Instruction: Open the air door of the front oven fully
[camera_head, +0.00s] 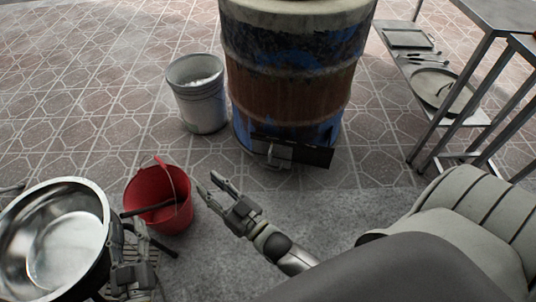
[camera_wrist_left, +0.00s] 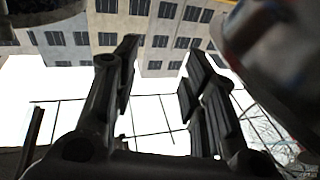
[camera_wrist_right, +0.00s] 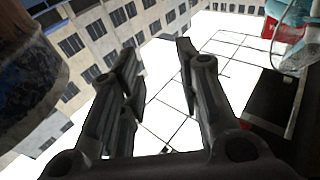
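The front oven is a rusty, blue-stained barrel (camera_head: 290,80) at the top middle of the head view. A dark flat air door panel (camera_head: 312,153) with a lighter metal piece (camera_head: 280,154) sits low on its front; how far it is open I cannot tell. My right gripper (camera_head: 214,187) is open and empty, in front of and left of the door, clear of it.
A red bucket (camera_head: 175,212) stands left of my right gripper. A grey bucket (camera_head: 203,108) stands left of the barrel. A large metal bowl (camera_head: 60,245) fills the lower left. A metal rack (camera_head: 478,112) stands at right. Floor before the door is clear.

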